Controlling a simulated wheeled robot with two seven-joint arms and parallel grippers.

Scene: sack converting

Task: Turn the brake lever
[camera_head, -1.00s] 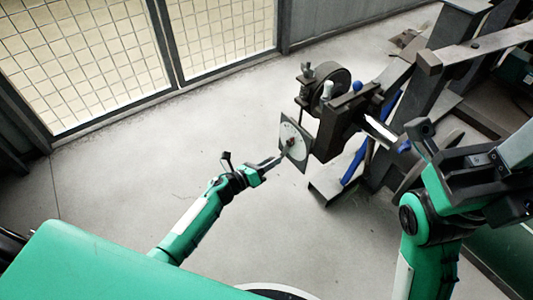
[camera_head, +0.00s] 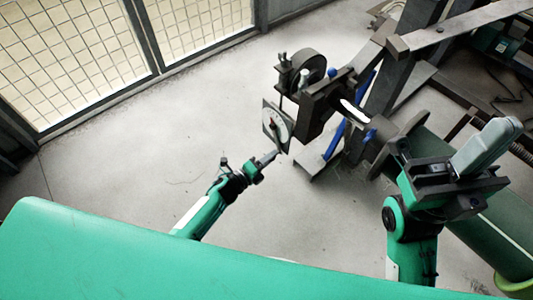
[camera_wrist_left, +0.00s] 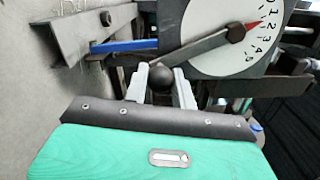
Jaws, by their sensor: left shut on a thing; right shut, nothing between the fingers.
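The brake lever (camera_wrist_left: 208,49) is a dark flat bar in the left wrist view. It crosses a white dial (camera_wrist_left: 208,18) and ends in a red tip near the printed numbers. A black ball knob (camera_wrist_left: 160,76) is at its near end. My left gripper (camera_wrist_left: 160,92) is shut on this knob, with one pale finger on each side. In the head view my left gripper (camera_head: 274,156) is just below the dial plate (camera_head: 277,124); the knob is too small to make out there. My right gripper (camera_head: 487,146) is raised at the right, shut and empty.
A dark machine frame (camera_head: 388,70) with a round drum (camera_head: 308,65) and blue bars (camera_head: 334,139) stands behind the dial. A mesh fence (camera_head: 80,48) runs along the back left. The grey floor (camera_head: 150,130) left of the dial is clear.

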